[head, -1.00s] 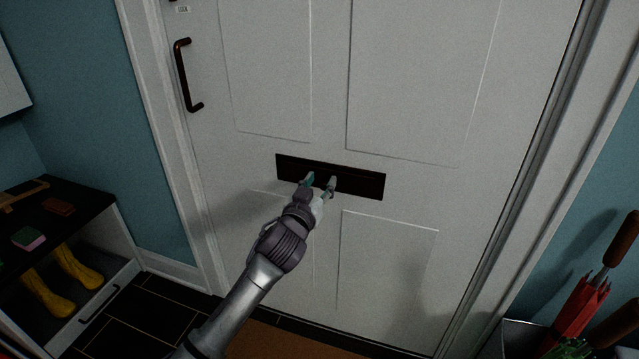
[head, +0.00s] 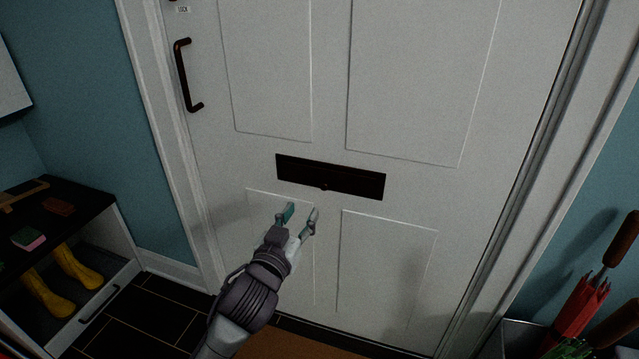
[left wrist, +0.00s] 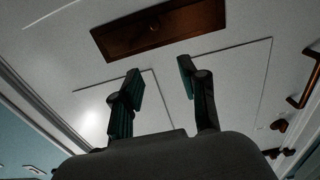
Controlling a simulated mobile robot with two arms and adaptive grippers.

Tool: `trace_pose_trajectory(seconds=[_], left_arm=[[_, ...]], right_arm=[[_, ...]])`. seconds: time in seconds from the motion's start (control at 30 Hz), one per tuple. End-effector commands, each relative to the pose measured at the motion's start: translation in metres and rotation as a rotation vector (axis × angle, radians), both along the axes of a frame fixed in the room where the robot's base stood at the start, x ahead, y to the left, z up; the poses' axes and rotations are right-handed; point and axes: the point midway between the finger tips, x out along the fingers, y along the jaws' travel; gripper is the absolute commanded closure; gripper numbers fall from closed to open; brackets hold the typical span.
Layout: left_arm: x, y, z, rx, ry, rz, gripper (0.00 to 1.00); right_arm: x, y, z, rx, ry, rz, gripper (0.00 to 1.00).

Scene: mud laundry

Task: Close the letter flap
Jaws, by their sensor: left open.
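The letter flap (head: 340,179) is a dark, wide plate across the middle of the white door (head: 410,120). It looks flat against the door, with a small knob at its lower middle. It also shows in the left wrist view (left wrist: 165,32), brownish and above the fingers. My left gripper (head: 301,215) is open and empty, below and a little left of the flap, and apart from it. Its two fingers (left wrist: 160,88) are spread in the left wrist view. My right gripper is not in view.
A dark door handle (head: 184,78) is at the upper left of the door. A low bench (head: 95,200) with yellow boots (head: 75,268) stands at the left. A red umbrella (head: 580,308) in a stand is at the lower right. The space before the door is clear.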

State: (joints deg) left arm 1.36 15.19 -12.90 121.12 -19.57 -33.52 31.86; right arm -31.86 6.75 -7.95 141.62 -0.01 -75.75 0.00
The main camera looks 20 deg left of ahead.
Motion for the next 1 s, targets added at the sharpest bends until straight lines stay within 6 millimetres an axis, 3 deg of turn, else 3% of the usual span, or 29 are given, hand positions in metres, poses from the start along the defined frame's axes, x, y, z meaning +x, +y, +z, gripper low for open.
trace_pose_trajectory(seconds=[0.2, 0.5, 0.67, 0.87, 1.0], left_arm=[[0.002, -0.002, -0.003, -0.005, 0.009, -0.007, 0.53], [0.005, -0.004, -0.024, -0.013, 0.011, -0.016, 0.53], [0.005, -0.001, -0.030, -0.007, 0.000, -0.001, 0.53], [0.025, -0.001, -0.032, -0.003, -0.004, 0.000, 0.53], [0.052, -0.002, -0.032, -0.002, -0.003, 0.000, 0.53]], right_arm=[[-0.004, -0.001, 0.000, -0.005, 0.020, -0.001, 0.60], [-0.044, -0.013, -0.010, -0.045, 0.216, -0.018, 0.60], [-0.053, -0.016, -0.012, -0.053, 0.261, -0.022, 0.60], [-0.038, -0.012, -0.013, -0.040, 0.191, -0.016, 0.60], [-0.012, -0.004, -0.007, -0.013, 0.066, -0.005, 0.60]])
